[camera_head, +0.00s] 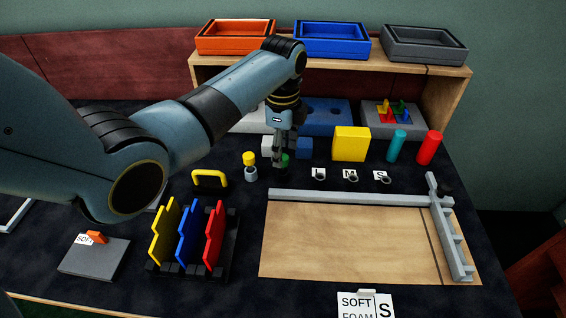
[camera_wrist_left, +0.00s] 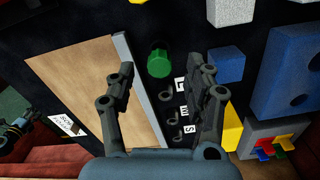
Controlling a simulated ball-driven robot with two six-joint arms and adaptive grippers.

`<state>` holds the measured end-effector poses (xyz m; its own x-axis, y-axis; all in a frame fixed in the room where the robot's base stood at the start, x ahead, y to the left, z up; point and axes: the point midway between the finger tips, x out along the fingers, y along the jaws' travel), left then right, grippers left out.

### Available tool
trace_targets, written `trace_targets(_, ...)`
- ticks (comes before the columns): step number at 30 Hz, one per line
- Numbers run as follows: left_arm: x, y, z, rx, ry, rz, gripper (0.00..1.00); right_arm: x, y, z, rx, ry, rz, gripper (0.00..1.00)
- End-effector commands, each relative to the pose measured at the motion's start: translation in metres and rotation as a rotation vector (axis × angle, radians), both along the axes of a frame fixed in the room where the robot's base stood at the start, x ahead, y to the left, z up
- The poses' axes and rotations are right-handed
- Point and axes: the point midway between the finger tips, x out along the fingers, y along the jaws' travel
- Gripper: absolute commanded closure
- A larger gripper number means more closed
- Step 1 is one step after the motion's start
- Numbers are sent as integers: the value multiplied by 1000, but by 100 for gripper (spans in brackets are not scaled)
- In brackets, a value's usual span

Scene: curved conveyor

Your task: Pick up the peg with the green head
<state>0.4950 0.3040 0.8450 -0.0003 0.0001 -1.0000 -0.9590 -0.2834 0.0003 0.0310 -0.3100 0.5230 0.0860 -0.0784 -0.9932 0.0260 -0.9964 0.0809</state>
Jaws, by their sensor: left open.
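The peg with the green head (camera_head: 284,160) stands on the dark table behind the wooden board, partly hidden by my left gripper in the head view. Its round green top shows clearly in the left wrist view (camera_wrist_left: 159,63). My left gripper (camera_head: 279,153) points down at the peg. In the left wrist view, its two fingers are open and apart, with the green head between and beyond their tips. I see no contact. A dark jointed part at the left edge of the left wrist view looks like my right gripper (camera_wrist_left: 24,123); its jaws are unclear.
A yellow-topped peg (camera_head: 250,160) stands left of the gripper. Behind are a small blue cube (camera_head: 304,148) and a yellow block (camera_head: 351,144). Rings with labels (camera_head: 351,176) lie to the right. The wooden board (camera_head: 340,240) in front is bare, with a grey fence (camera_head: 345,197).

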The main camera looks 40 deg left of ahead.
Motion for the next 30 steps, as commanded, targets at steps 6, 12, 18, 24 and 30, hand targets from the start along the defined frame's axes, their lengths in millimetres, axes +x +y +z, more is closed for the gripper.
trace_targets(6, 0, 0, -27, -1, 2, 0, 47, 9, 2, -3, 2, -15, 0, 60)
trace_targets(12, 0, 0, -27, 0, -1, 0, 47, 8, 7, -4, 9, -13, -2, 60)
trace_targets(18, 0, 0, -27, 0, 0, 0, 69, 5, 9, -4, 11, -8, -2, 60)
trace_targets(24, 0, 0, -27, 0, 0, 0, 96, 4, 8, -4, 9, -6, -3, 60)
trace_targets(30, 0, 0, -27, 0, 0, 0, 100, 4, 5, -4, 5, -6, -2, 60)
